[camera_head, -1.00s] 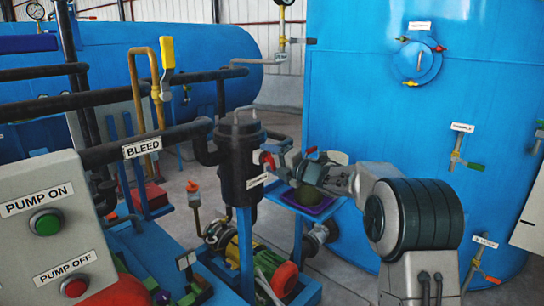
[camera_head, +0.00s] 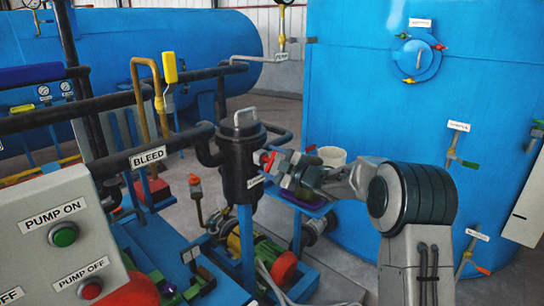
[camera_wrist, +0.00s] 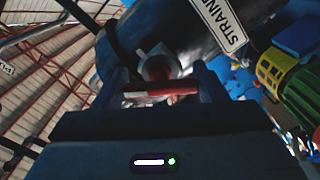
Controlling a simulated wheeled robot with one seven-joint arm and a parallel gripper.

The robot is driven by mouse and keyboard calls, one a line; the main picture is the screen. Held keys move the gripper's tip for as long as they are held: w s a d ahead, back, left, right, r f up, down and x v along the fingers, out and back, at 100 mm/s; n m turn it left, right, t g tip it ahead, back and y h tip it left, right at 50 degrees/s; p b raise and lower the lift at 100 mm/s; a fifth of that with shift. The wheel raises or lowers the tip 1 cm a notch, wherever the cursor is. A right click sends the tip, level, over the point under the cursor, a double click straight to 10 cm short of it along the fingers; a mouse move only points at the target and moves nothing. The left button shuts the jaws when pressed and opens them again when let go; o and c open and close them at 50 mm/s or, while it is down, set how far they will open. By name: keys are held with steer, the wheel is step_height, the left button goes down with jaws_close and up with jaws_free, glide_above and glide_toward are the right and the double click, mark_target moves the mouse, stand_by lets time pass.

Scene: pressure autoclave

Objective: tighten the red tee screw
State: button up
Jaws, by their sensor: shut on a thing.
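The red tee screw (camera_head: 267,160) sticks out from the right side of the black strainer (camera_head: 238,175). My gripper (camera_head: 279,164) reaches it from the right. In the wrist view the screw's red crossbar (camera_wrist: 170,88) lies across the gap between the two fingers of my gripper (camera_wrist: 160,82). The fingers are shut on the crossbar. The strainer's label (camera_wrist: 222,20) shows above and to the right. The screw's shaft is dark and partly hidden behind the bar.
A black pipe labelled BLEED (camera_head: 148,158) and a pump control panel (camera_head: 60,228) stand to the left. A large blue tank (camera_head: 400,100) stands behind my arm.

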steer(key=m+p, duration=0.4)
steer(key=m, duration=0.2)
steer(key=shift+s+f+m, duration=0.1)
steer(key=shift+s+m, duration=0.05)
steer(key=shift+m, duration=0.15)
steer(key=shift+a+f+m+p, duration=0.1)
steer(key=shift+f+m+p, duration=0.05)
steer(key=shift+m+p, duration=1.5)
steer(key=shift+f+m, duration=0.1)
steer(key=shift+m, duration=0.35)
steer(key=o, duration=1)
steer(key=shift+s, duration=0.1)
steer(key=shift+r, duration=0.2)
steer(key=b+v, duration=0.3)
steer(key=v, duration=1)
steer(key=shift+s+d, duration=0.25)
steer(key=shift+d, duration=0.05)
